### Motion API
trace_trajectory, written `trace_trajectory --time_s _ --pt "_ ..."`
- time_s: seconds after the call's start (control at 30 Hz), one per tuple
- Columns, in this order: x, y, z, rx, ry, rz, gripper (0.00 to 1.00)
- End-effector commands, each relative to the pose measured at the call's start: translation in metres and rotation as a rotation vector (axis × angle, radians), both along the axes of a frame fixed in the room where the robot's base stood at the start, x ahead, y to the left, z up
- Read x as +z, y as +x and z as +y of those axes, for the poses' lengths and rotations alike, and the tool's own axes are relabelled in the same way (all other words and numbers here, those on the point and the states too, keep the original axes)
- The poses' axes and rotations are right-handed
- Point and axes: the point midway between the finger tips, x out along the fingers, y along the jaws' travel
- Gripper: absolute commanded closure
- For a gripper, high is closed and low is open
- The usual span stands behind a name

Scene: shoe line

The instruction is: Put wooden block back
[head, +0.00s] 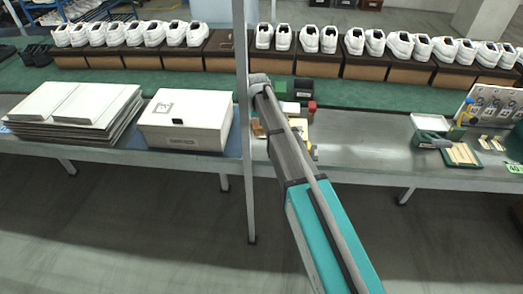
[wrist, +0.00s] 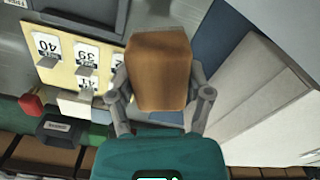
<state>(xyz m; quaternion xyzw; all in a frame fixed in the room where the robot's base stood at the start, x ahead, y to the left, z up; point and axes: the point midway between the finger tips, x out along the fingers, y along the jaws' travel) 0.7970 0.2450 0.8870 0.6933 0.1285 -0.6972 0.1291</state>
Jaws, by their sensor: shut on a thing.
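A brown wooden block (wrist: 158,62) sits between the fingers of my gripper (wrist: 162,94) in the wrist view. The gripper is shut on it, one finger against each side. The block is held over the grey bench and hides part of what lies below. In the head view my arm reaches to the bench beside the metal post, and the arm mostly hides the gripper and block.
A dark stamp-like box (wrist: 72,132) and a red item (wrist: 30,104) lie near the board. Shoes on brown boxes (head: 395,72) line the back.

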Motion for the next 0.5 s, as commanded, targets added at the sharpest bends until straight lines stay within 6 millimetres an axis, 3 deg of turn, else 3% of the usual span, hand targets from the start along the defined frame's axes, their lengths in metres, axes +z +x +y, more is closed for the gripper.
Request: trace_trajectory --time_s 0.23,0.5 --pt "-0.01 0.001 -0.003 -0.005 0.0 0.0 0.73" --pt "-0.036 0.001 -0.003 -0.005 0.0 0.0 0.73"
